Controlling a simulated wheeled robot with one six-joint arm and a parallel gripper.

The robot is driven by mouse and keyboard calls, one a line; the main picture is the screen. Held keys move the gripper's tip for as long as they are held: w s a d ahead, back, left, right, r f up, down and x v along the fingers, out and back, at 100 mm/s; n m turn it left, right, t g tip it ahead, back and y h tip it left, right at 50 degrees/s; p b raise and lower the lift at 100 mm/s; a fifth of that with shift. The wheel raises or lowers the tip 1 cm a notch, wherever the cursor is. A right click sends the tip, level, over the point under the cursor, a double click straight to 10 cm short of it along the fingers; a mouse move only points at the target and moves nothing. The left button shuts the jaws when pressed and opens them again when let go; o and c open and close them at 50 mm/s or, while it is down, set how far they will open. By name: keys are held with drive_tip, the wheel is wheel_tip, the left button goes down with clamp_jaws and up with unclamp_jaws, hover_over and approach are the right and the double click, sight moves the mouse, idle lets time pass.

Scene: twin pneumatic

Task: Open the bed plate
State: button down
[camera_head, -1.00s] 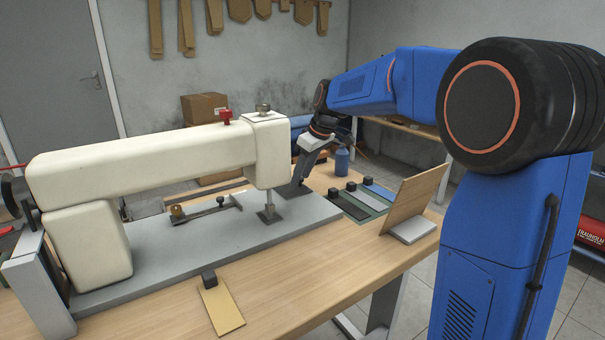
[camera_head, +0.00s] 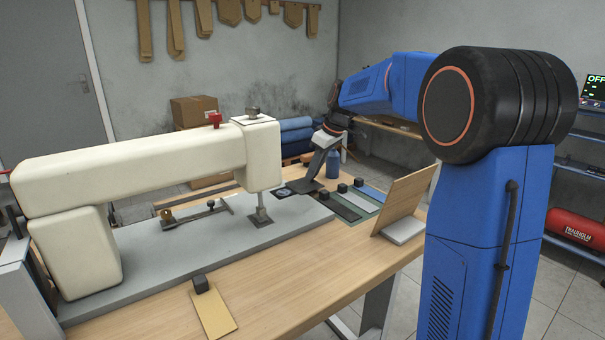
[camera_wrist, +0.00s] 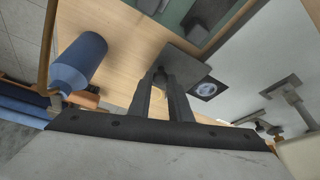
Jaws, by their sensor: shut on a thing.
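The sewing machine (camera_head: 130,168) stands on its long grey bed (camera_head: 185,255). The bed plate (camera_head: 303,187) is a small flat grey plate at the bed's far right end; it also shows in the wrist view (camera_wrist: 190,64). To its left a dark square opening (camera_head: 284,193) is uncovered, with a pale round part inside, clearer in the wrist view (camera_wrist: 207,88). My gripper (camera_head: 315,176) reaches down onto the plate. In the wrist view its fingers (camera_wrist: 163,78) are shut on the plate's near edge; the exact contact is partly hidden.
The presser foot (camera_head: 261,217) stands left of the opening. Sample strips with black knobs (camera_head: 350,202) lie to the right, before an upright wooden board (camera_head: 405,198). A blue bottle (camera_head: 333,163) stands behind. A yellow strip (camera_head: 213,308) lies on the front table, otherwise mostly clear.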

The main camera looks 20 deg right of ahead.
drive_tip(key=shift+w+d, duration=0.2)
drive_tip(key=shift+d, duration=0.3)
drive_tip(key=c, duration=1.6)
unclamp_jaws()
drive_tip(key=shift+c, duration=0.2)
drive_tip(key=shift+r, duration=0.1)
drive_tip(key=v, duration=1.7)
drive_tip(key=shift+d, duration=0.15)
drive_tip(key=shift+s, duration=0.15)
